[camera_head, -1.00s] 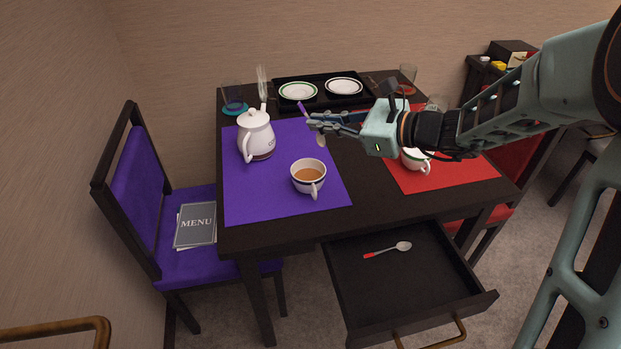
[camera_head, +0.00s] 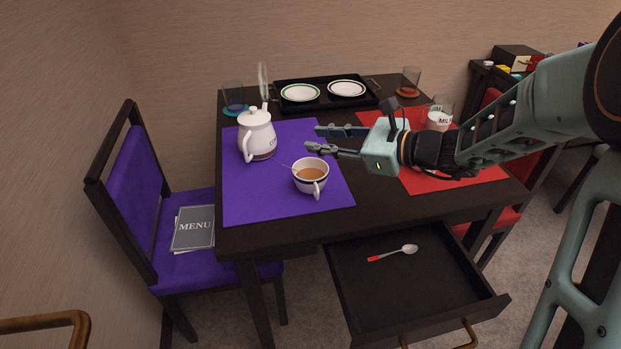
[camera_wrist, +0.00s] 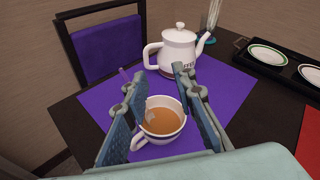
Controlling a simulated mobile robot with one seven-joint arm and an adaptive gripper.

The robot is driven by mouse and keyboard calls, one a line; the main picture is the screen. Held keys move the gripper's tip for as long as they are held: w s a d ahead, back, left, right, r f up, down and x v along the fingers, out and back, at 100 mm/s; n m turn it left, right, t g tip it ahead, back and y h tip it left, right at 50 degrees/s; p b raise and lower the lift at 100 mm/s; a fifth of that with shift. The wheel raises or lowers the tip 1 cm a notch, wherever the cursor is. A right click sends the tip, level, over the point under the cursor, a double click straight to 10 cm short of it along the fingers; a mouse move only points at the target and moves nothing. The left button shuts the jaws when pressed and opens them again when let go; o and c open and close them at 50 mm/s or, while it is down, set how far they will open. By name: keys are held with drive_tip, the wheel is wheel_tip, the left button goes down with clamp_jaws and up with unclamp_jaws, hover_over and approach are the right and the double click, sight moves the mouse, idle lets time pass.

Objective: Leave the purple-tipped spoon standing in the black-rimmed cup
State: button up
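The black-rimmed cup (camera_head: 311,184) stands upright on the purple placemat, holding a brown drink. It also shows between my fingers in the wrist view (camera_wrist: 165,124). The purple-tipped spoon (camera_head: 288,168) leans steeply out of the cup's left side, its handle toward the upper left. Its purple end (camera_wrist: 124,75) shows beyond my left finger in the wrist view; the lower part is partly hidden by the cup and finger. My gripper (camera_head: 314,139) is open and empty, above and behind the cup in the head view, apart from the spoon as far as I can see.
A white coffee pot (camera_head: 257,137) stands left of the cup. A black tray (camera_head: 322,104) with two plates lies at the back. The drawer (camera_head: 400,287) is open at the front, with a red-tipped spoon (camera_head: 392,253).

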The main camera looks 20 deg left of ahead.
drive_tip(key=shift+d, duration=0.1)
drive_tip(key=v, duration=1.2)
